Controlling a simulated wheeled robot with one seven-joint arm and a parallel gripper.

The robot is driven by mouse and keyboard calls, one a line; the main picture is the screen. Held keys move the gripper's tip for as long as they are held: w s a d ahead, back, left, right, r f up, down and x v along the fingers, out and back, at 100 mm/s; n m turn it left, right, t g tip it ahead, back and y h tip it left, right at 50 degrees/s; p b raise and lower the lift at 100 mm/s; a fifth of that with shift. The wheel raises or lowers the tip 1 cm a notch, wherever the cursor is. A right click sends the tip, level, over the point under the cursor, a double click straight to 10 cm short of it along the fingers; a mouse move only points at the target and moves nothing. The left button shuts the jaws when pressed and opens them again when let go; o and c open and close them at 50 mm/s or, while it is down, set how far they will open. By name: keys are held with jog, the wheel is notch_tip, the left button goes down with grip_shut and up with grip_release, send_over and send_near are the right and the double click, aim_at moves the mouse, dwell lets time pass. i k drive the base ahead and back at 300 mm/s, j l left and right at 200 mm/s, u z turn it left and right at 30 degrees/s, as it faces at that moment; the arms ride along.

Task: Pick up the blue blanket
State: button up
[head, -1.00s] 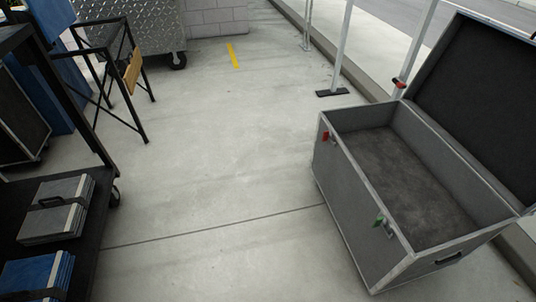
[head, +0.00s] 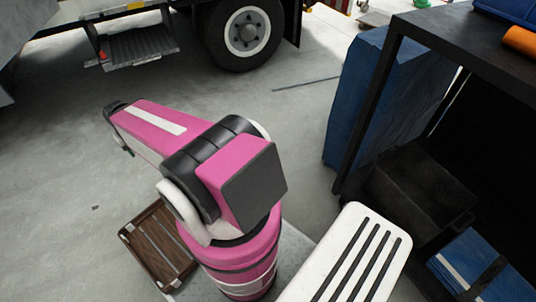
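A folded blue blanket-like bundle (head: 470,262) with a dark strap lies low inside the dark shelf cart at the lower right of the head view. Its right and lower parts are cut off by the picture edge. A tall blue fabric-like block (head: 372,95) stands upright beside the cart's left post. I cannot tell whether it is a blanket. My pink arm fills the middle and points to the upper left, away from the cart. My gripper's fingers do not show, and nothing is seen held.
The dark cart frame (head: 395,70) has a black bin (head: 415,190) low inside it and an orange item (head: 520,40) on top. A brown slatted crate (head: 158,245) is at the lower left. A truck wheel (head: 248,35) and step (head: 138,45) stand behind.

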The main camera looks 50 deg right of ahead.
aim_at(471, 269)
jog(key=k+j+u, duration=0.15)
jog(key=k+u, duration=0.3)
jog(key=u, duration=0.8)
jog(key=j+u, duration=0.1)
jog(key=u, duration=0.65)
jog(key=k+j+u, duration=0.1)
jog(key=u, duration=0.7)
jog(key=j+u, duration=0.1)
jog(key=u, duration=1.45)
jog(key=i+u, duration=0.1)
jog(key=u, duration=0.7)
jog(key=j+u, duration=0.1)
jog(key=u, duration=0.65)
jog(key=i+u, duration=0.1)
jog(key=u, duration=0.7)
